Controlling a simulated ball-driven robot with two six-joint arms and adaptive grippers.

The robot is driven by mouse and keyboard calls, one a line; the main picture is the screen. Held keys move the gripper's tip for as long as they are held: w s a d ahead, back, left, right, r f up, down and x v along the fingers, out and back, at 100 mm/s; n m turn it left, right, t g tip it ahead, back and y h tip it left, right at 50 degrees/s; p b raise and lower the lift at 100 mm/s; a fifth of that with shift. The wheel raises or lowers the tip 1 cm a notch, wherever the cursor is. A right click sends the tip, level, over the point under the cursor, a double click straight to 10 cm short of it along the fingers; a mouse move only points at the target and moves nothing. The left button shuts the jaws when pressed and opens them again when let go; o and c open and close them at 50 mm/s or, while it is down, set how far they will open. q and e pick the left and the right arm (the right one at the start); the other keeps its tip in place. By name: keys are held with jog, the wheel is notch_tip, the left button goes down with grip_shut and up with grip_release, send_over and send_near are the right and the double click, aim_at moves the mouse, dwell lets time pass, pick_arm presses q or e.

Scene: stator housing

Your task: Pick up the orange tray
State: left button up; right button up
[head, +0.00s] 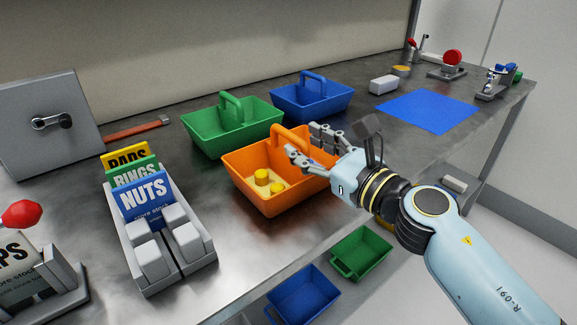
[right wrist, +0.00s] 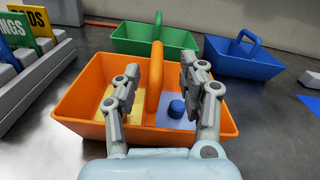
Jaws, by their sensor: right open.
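The orange tray (head: 267,201) stands upright on the metal bench, with an arched handle (head: 290,140) across its middle. It fills the middle of the right wrist view (right wrist: 78,97). Yellow pieces (head: 263,178) lie in one compartment, and a blue piece (right wrist: 177,107) shows in the other. My right gripper (head: 305,144) is open over the tray. In the right wrist view its fingers (right wrist: 160,72) reach forward on either side of the handle; I cannot tell whether they touch it. The gripper hides part of the tray's right side. My left gripper is out of view.
A green tray (head: 205,138) and a blue tray (head: 325,106) stand close behind. A grey holder (head: 183,271) with NUTS, RINGS and PADS cards (head: 142,202) is at left. A blue mat (head: 428,111) lies at right. More bins (head: 303,297) sit below the bench edge.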

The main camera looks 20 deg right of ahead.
aim_at(278, 129)
jog(key=x, duration=0.5)
jog(key=shift+a+f, duration=0.15)
jog(key=shift+a, duration=0.1)
grip_shut()
